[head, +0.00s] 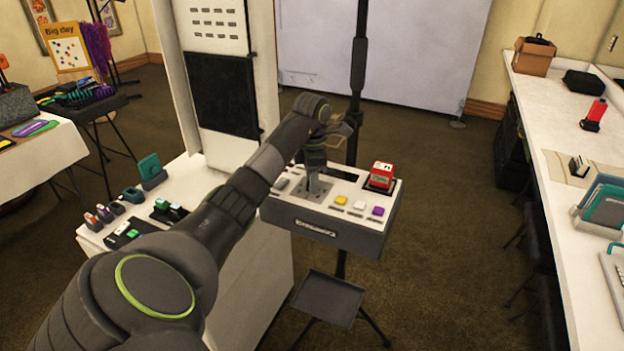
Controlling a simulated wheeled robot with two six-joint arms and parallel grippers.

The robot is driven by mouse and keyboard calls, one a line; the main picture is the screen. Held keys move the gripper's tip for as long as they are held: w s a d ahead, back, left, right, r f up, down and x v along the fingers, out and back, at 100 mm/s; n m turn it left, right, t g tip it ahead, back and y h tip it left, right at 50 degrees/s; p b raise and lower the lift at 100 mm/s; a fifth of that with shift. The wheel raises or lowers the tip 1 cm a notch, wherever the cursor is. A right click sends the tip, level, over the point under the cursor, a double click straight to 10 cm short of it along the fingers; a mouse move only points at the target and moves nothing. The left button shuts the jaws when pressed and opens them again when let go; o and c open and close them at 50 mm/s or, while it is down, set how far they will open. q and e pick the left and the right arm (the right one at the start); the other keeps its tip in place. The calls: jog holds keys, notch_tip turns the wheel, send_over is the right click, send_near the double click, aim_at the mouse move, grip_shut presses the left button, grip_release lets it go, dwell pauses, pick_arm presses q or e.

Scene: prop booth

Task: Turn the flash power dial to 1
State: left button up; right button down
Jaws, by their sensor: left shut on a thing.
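The grey control box (330,228) stands at the centre, with a light top panel carrying yellow, white and purple buttons. My left gripper (314,186) points down onto this panel, left of the yellow button (341,200). It is shut on the flash power dial, which is mostly hidden by the fingers. The dial's setting and its marks are too small or covered to read. My right gripper does not show.
A red device (381,175) sits on the box's back right. A small grey tray (328,298) stands in front below. The white counter (125,205) at left holds small coloured items and a teal piece (151,168). A long white counter (570,130) runs along the right.

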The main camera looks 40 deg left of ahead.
pick_arm(q)
jog(key=m, duration=0.5)
jog(key=shift+m, duration=0.3)
jog(key=m, duration=0.9)
jog(key=shift+m, duration=3)
jog(key=o, duration=1)
jog(key=shift+r, duration=0.15)
